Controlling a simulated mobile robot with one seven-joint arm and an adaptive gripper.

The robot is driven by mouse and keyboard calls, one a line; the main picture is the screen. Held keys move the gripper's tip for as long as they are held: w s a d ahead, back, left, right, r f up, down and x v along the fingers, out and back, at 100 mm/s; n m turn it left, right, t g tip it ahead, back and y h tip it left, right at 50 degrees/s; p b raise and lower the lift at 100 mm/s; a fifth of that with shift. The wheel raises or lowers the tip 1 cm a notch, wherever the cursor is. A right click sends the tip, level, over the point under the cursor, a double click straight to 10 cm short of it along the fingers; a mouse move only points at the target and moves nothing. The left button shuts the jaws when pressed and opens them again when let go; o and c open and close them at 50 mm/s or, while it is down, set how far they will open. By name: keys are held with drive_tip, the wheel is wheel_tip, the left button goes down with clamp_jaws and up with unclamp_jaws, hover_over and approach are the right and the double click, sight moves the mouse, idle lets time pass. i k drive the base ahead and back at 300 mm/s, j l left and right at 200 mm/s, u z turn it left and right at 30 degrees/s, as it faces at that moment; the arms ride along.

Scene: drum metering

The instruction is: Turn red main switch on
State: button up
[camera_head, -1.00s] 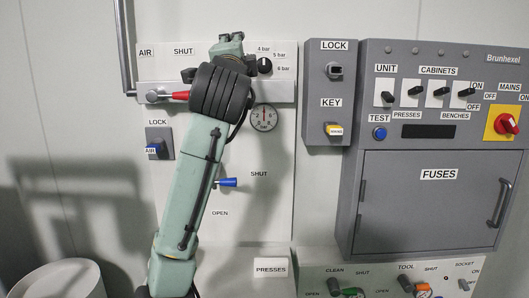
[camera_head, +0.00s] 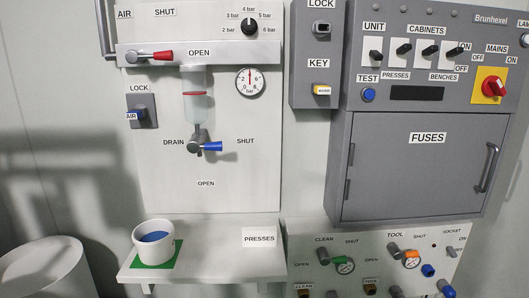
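The red main switch (camera_head: 495,87) is a rotary knob on a yellow plate (camera_head: 484,95) at the right of the grey Brunhexel panel (camera_head: 350,110). The label MAINS stands above it, with OFF to the upper left and ON to the upper right. The knob is too small to tell surely which label it points to. My gripper and arm are not in this view, and nothing covers the switch.
Left of the switch are several cabinet toggles (camera_head: 403,49) and a blue TEST button (camera_head: 368,94). The fuse box door (camera_head: 420,175) lies below. A red-handled air lever (camera_head: 152,55) and blue drain valve (camera_head: 207,147) are left. A shelf (camera_head: 210,266) holds a white cup (camera_head: 154,236).

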sight(492, 85)
drive_tip(key=z, duration=1.25)
drive_tip(key=i+l+u, duration=0.15)
drive_tip(key=i+u, duration=0.15)
drive_tip(key=i, duration=0.2)
drive_tip(key=i+l+u, duration=0.3)
drive_tip(key=i, duration=0.25)
